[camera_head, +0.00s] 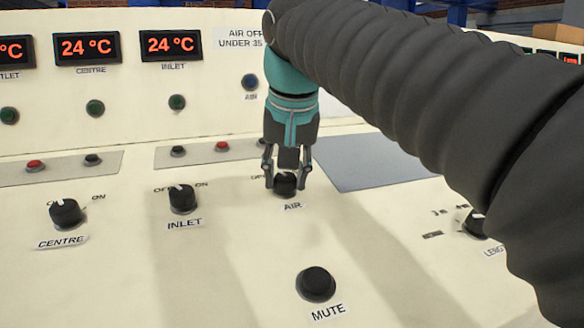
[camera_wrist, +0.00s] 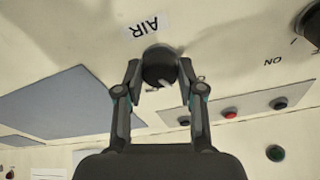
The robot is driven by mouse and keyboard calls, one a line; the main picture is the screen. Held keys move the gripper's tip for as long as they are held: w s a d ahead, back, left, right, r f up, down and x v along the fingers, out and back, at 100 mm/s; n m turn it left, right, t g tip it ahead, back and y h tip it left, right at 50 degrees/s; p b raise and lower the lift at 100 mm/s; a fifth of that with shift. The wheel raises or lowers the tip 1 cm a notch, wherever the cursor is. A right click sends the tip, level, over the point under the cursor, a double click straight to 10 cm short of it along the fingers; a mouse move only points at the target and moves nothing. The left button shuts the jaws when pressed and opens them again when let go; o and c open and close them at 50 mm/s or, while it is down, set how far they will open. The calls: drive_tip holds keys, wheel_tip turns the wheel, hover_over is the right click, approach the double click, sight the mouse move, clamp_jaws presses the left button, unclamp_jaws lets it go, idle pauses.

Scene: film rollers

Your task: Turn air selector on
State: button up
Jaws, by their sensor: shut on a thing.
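The air selector (camera_head: 285,185) is a black rotary knob on the cream panel, above the label "AIR". My gripper (camera_head: 286,178) reaches down to it from above, with one finger on each side of the knob, shut on it. In the wrist view the knob (camera_wrist: 159,68) sits between the two fingertips, and a light pointer mark shows on its near edge. The "AIR" label (camera_wrist: 149,26) appears upside down there. The OFF and ON marks of this knob are mostly hidden by my fingers, so its exact setting is hard to tell.
The inlet selector (camera_head: 183,198) and centre selector (camera_head: 66,213) stand to the left. A mute button (camera_head: 316,284) is below the air knob. A length knob (camera_head: 474,224) is at the right beside my arm. A flat grey plate (camera_head: 370,162) lies right of my gripper. A blue air lamp (camera_head: 250,82) is above.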

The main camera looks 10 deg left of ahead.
drive_tip(key=m+h+p, duration=0.1)
drive_tip(key=m+p, duration=0.2)
drive_tip(key=m, duration=0.2)
drive_tip(key=shift+a+r, duration=0.1)
drive_tip(key=shift+m+h, duration=0.3)
drive_tip(key=shift+m, duration=2.2)
drive_tip(key=o, duration=1.1)
drive_tip(key=shift+o, duration=0.2)
drive_tip(key=v, duration=1.1)
drive_tip(key=shift+r, duration=0.4)
